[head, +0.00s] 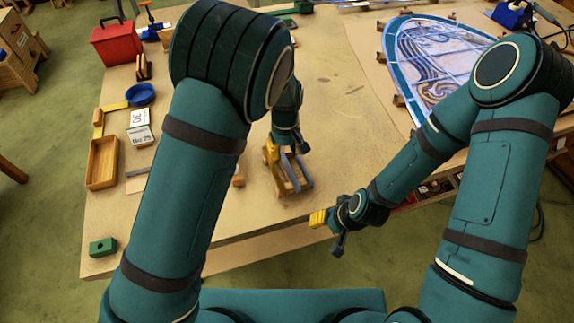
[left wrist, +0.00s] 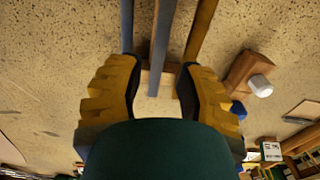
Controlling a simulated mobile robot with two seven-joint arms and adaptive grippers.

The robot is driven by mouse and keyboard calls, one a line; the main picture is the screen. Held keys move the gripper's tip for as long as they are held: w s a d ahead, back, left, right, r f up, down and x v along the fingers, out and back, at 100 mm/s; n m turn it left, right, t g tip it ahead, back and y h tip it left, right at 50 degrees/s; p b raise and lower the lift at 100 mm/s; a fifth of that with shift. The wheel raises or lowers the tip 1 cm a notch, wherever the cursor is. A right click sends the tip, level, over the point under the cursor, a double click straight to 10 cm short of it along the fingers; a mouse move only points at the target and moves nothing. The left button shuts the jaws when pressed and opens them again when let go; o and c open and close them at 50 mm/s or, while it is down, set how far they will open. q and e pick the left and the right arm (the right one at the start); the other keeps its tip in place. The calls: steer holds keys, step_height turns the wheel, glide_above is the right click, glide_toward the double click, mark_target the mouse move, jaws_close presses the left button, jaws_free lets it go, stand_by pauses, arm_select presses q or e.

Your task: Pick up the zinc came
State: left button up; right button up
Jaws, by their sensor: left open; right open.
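A grey bar, which looks like the zinc came (left wrist: 162,42), lies between a bluish bar (left wrist: 127,25) and a brown bar (left wrist: 200,30) in the left wrist view. My left gripper (left wrist: 160,80) is open, its yellow fingers on either side of the grey bar's near end. I see no finger closed on it. In the head view my left gripper (head: 275,158) is low over the bars on their wooden rest (head: 295,187), and partly hides them. My right gripper (head: 326,219) is open and empty, off the table's front edge.
The leaded panel (head: 425,55) lies at the table's back right. A wooden tray (head: 103,163), a blue bowl (head: 140,94) and a red box (head: 116,42) stand at left. A green block (head: 102,247) sits at the front left corner. The table (head: 335,120) is clear beyond the bars.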

mark_target(286, 164)
arm_select(q)
steer(key=shift+s+d+f, duration=0.1)
steer(key=shift+s+f, duration=0.05)
steer(key=shift+f, duration=1.15)
steer(key=shift+s+f, duration=0.15)
steer(key=shift+f, duration=1.1)
steer(key=shift+s+f, duration=0.1)
jaws_close()
